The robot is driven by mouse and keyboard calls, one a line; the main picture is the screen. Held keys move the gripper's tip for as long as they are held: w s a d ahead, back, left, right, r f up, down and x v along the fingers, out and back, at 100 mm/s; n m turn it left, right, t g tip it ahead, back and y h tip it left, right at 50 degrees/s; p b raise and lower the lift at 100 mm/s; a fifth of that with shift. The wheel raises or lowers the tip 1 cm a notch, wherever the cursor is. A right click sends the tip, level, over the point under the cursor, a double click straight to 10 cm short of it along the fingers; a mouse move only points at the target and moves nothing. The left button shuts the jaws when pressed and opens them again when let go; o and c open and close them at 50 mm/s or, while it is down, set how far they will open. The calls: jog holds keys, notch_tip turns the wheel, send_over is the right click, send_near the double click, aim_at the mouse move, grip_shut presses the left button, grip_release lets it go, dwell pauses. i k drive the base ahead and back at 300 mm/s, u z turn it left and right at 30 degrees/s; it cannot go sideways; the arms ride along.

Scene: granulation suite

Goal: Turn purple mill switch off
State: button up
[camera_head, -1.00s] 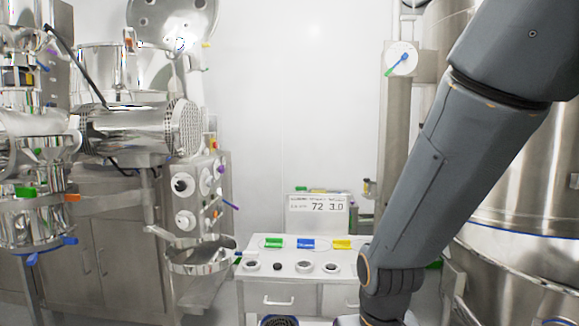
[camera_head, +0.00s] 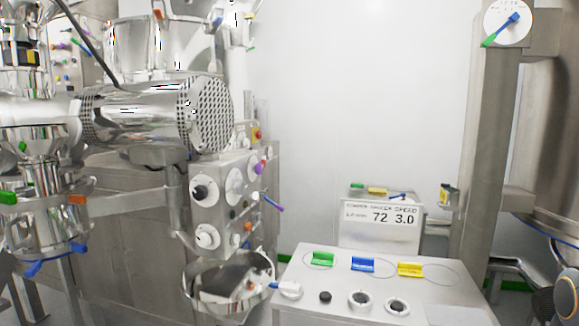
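The mill's grey control box (camera_head: 222,210) stands left of centre, with black and white dials on its front. A round purple knob (camera_head: 261,167) sits on its right-hand face. A thin purple lever (camera_head: 272,203) sticks out below it, sloping down to the right. I cannot tell which of the two is the mill switch, nor its on or off setting. My gripper is out of view; only a small grey part of my arm shows at the bottom right corner.
A white bench (camera_head: 385,290) with green, blue and yellow tags and several knobs stands at front right. A steel bowl (camera_head: 228,285) hangs below the control box. A steel column (camera_head: 485,130) rises at right.

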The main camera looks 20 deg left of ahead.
aim_at(258, 168)
jog(key=u, duration=0.25)
jog(key=i, duration=0.75)
jog(key=u, duration=0.55)
